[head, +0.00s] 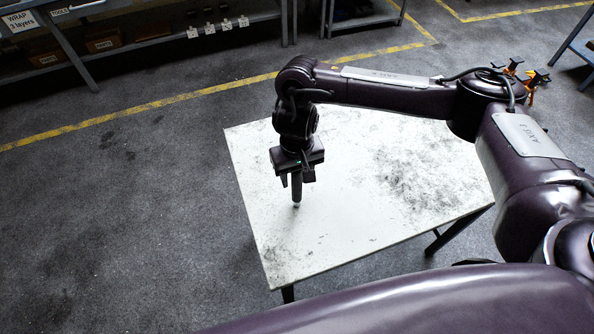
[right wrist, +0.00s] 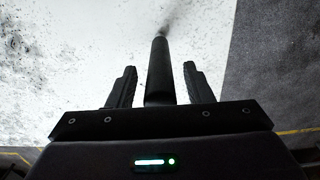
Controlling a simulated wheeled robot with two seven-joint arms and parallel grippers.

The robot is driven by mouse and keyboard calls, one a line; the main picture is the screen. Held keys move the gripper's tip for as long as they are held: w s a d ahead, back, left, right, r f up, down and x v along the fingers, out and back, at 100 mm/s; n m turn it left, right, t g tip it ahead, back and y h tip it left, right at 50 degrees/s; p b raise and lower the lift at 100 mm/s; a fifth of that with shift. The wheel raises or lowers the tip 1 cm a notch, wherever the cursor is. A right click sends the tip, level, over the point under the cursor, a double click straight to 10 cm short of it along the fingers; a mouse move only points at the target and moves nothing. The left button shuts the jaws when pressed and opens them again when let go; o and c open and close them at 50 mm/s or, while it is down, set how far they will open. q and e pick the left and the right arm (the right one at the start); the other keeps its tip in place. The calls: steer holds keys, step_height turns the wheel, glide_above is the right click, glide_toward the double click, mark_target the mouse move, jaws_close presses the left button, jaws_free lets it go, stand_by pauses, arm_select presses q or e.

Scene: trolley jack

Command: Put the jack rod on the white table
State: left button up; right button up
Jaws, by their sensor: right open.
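The white table (head: 330,225) stands in the middle of the head view, its top scuffed with dark marks. My right gripper (head: 296,180) points down over the table's left part. The dark jack rod (head: 297,192) is between its fingers and points down at the tabletop; its lower end looks to be at the surface. In the right wrist view the rod (right wrist: 160,75) runs between the two open fingers of the gripper (right wrist: 159,83), with a gap on each side. The rod's upper end is hidden by the gripper. My left gripper is not in view.
Grey floor with a yellow line (head: 160,103) surrounds the table. A shelf bench (head: 150,40) with boxes and labels stands at the back left. Orange and black items (head: 530,78) show behind my right arm. The rest of the tabletop is bare.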

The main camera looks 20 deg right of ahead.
step_height(320, 180, up, 12)
steer(key=shift+r+p, duration=0.1)
steer(key=shift+p, duration=0.55)
stand_by(0.3)
